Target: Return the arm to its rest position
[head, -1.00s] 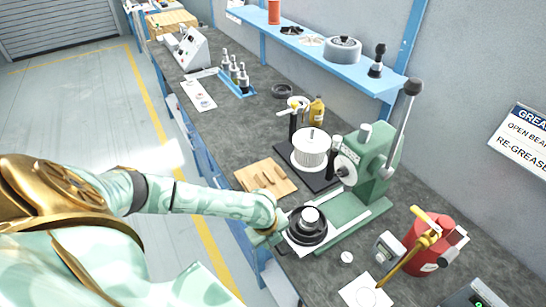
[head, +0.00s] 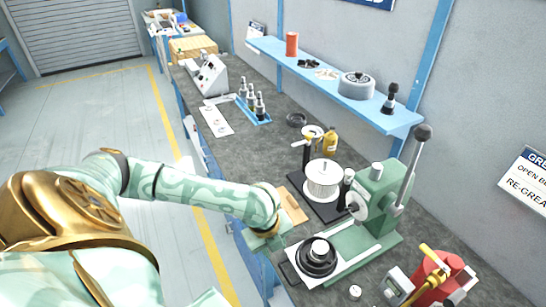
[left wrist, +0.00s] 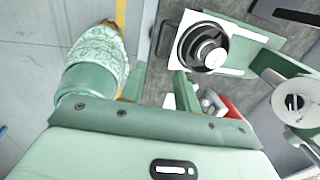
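My left arm (head: 190,193) comes in from the left in the head view. My left gripper (head: 266,240) is over the front edge of the bench, pointing down, and hides part of the wooden board (head: 293,206). In the left wrist view its two fingers (left wrist: 160,88) stand apart with nothing seen between them. The black round part with a silver centre (head: 318,256) sits on the base of the green lever press (head: 385,205), just right of the gripper and apart from it. It also shows in the left wrist view (left wrist: 203,47). My right gripper is not in view.
A white ribbed cylinder (head: 322,180) stands on a black plate behind the gripper. A red can (head: 437,272) is at the lower right. A blue shelf (head: 310,75) runs along the wall. The floor (head: 100,115) left of the bench is clear.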

